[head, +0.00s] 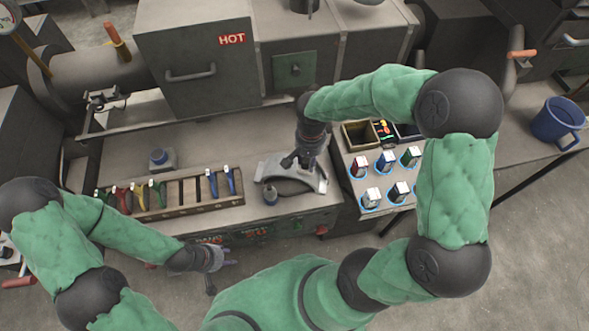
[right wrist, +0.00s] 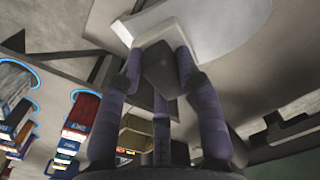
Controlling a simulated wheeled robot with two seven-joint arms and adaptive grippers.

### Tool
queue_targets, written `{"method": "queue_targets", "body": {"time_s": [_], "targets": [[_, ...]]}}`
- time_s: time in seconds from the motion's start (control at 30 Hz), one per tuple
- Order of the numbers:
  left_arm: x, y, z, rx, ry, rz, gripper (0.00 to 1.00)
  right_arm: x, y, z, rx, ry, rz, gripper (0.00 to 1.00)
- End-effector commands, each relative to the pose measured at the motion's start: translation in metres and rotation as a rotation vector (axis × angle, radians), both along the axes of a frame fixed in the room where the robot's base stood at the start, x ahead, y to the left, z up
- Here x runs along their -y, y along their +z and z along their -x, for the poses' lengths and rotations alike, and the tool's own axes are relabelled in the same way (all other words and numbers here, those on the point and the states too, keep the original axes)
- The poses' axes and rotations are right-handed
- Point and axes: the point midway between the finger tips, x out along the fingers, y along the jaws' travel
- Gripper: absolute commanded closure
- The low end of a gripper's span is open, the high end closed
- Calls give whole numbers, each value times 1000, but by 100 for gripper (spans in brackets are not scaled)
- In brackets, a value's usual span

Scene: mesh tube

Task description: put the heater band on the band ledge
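The heater band looks to be the curved silver metal piece (head: 312,178) on the bench front, just right of the peg rack. My right gripper (head: 299,160) reaches down onto its upper middle. In the right wrist view the fingers (right wrist: 158,68) close around a grey block with a pale rim, and a broad pale curved surface (right wrist: 225,28) spreads behind it. Whether the band touches the bench is hidden. My left gripper (head: 222,273) is empty, fingers spread, in front of the bench edge. I cannot clearly pick out the band ledge.
A wooden rack (head: 180,197) with coloured clips stands left of the band. A panel with several boxes in blue-ringed holders (head: 372,197) is at right. A grey machine marked HOT (head: 195,60) rises behind.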

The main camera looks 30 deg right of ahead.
Motion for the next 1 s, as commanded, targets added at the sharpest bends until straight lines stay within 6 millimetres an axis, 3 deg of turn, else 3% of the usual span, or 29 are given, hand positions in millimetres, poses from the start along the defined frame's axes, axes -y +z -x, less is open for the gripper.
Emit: {"method": "queue_targets", "body": {"time_s": [0.33, 0.57, 0.9, 1.0], "targets": [[0, 1, 0, 0, 0, 0, 60, 0, 2, 0, -1, 1, -1, 100], [0, 7, 0, 0, 0, 0, 60, 0, 33, -1, 4, -1, 1, 100], [0, 19, 0, 0, 0, 0, 60, -18, 97, 50, 7, 2, -1, 100], [0, 20, 0, 0, 0, 0, 60, -24, 103, 70, 4, 3, -1, 100]]}}
